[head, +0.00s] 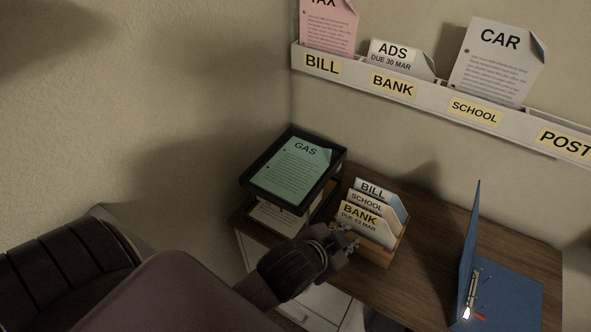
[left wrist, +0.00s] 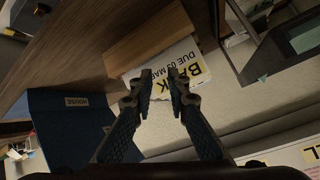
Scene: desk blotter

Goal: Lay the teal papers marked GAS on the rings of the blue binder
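The teal paper marked GAS (head: 293,168) lies face up in the black upper tray (head: 250,193) at the back left of the desk. One corner of it curls up. The blue binder (head: 512,294) lies open on the desk at the right, one cover standing upright. Its metal rings (head: 476,284) show near the spine, and no paper shows on them. My left gripper (head: 350,241) is in front of the wooden letter holder, below and right of the tray. In the left wrist view its fingertips (left wrist: 161,76) are apart, with the BANK envelope behind them. My right gripper is not in view.
The wooden letter holder (head: 378,254) holds BILL, SCHOOL and BANK envelopes between tray and binder. A lower tray with white paper (head: 281,217) sits under the GAS tray. A labelled wall rack (head: 425,97) hangs above. Bare desk (head: 432,240) lies between holder and binder.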

